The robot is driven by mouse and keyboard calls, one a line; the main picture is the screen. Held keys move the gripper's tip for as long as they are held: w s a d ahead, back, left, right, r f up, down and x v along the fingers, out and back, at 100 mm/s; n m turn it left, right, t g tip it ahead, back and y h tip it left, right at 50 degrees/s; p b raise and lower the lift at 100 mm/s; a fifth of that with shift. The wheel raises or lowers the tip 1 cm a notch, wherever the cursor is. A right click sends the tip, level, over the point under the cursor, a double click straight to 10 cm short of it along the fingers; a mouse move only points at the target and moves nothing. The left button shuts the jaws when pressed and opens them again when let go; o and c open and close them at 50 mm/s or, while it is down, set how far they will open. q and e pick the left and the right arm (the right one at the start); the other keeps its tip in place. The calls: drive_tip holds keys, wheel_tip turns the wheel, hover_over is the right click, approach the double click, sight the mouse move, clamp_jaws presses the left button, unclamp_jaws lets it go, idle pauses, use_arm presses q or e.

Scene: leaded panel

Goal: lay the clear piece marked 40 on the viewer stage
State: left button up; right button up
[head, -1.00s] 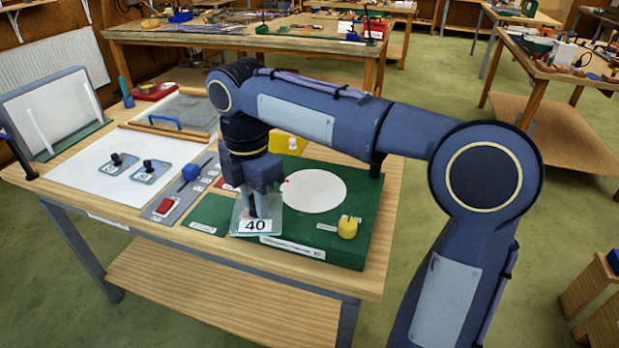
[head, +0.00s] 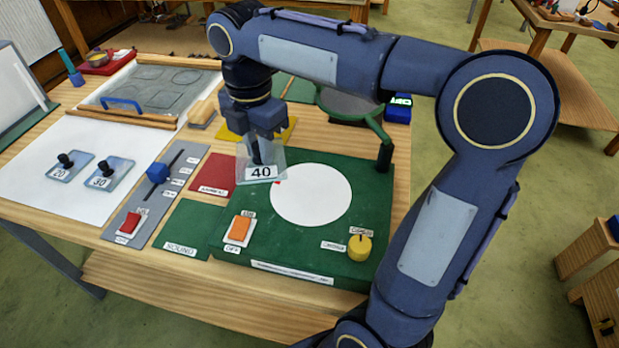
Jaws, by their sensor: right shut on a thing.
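The clear piece marked 40 (head: 273,170) hangs upright-looking under my right gripper (head: 257,140), which is shut on its dark knob. The piece shows above the back left part of the green viewer base. The viewer stage, a white disc (head: 312,196) with a small red mark at its upper left edge, lies just right of and below the piece in the picture. The piece appears to be off the base, but its height is hard to tell. My left gripper is not in view.
Clear pieces marked 20 (head: 71,172) and 30 (head: 103,182) lie on a white sheet (head: 40,200). A green arm with a round lens (head: 350,102) stands behind the disc. An orange switch (head: 239,229) and a yellow knob (head: 359,248) sit on the base's front. Red and green pads lie left.

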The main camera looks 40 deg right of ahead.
drive_tip(key=s+d+f, duration=0.2)
drive_tip(key=d, duration=0.2)
hover_over(311, 194)
drive_tip(key=f, duration=0.5)
drive_tip(key=shift+w+a+f, duration=0.1)
drive_tip(key=shift+w+a, duration=0.1)
drive_tip(key=shift+w, duration=0.05)
drive_tip(key=f, duration=0.3)
drive_tip(key=shift+s+d+f, duration=0.15)
drive_tip(key=shift+s+d, duration=0.05)
drive_tip(key=shift+d, duration=0.1)
drive_tip(key=shift+f, duration=0.25)
drive_tip(key=shift+f+b, duration=0.15)
drive_tip(key=shift+b, duration=0.15)
drive_tip(key=o, duration=0.8)
drive_tip(key=shift+o, duration=0.2)
